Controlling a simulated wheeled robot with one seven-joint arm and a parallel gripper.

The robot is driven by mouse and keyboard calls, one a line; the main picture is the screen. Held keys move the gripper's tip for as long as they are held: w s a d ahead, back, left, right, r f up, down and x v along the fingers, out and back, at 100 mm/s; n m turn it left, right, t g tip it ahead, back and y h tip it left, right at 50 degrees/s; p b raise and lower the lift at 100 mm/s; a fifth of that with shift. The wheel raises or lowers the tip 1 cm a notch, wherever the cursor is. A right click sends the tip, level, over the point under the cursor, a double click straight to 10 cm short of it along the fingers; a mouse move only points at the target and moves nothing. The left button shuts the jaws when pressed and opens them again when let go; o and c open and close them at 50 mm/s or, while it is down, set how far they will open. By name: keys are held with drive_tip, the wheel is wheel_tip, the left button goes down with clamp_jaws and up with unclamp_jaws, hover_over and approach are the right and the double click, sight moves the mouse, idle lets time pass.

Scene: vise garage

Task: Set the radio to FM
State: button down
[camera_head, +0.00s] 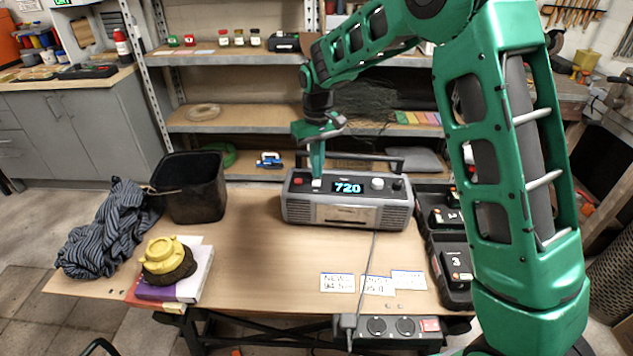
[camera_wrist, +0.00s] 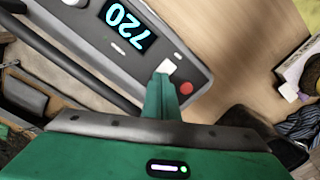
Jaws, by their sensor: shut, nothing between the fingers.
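The grey radio (camera_head: 347,208) stands on the wooden table with its handle up. Its display (camera_head: 348,188) reads 720 in blue digits, and the display also shows in the wrist view (camera_wrist: 124,27). A white switch (camera_wrist: 167,67) and a red button (camera_wrist: 186,88) sit beside each other on the radio's top panel. A white knob (camera_head: 377,184) is right of the display. My gripper (camera_head: 316,180) points down over the left part of the top panel. In the wrist view its shut green fingers (camera_wrist: 160,93) are at the white switch; whether they touch it I cannot tell.
A black bin (camera_head: 190,190), a striped cloth (camera_head: 105,232) and a yellow part on books (camera_head: 168,258) stand on the left. Paper notes (camera_head: 376,284) lie in front of the radio. Black cases (camera_head: 455,262) stand at the right. The table's middle left is clear.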

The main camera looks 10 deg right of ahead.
drive_tip(key=shift+f, duration=0.45)
idle(0.3)
wheel_tip(320, 180, up, 7)
idle(1.0)
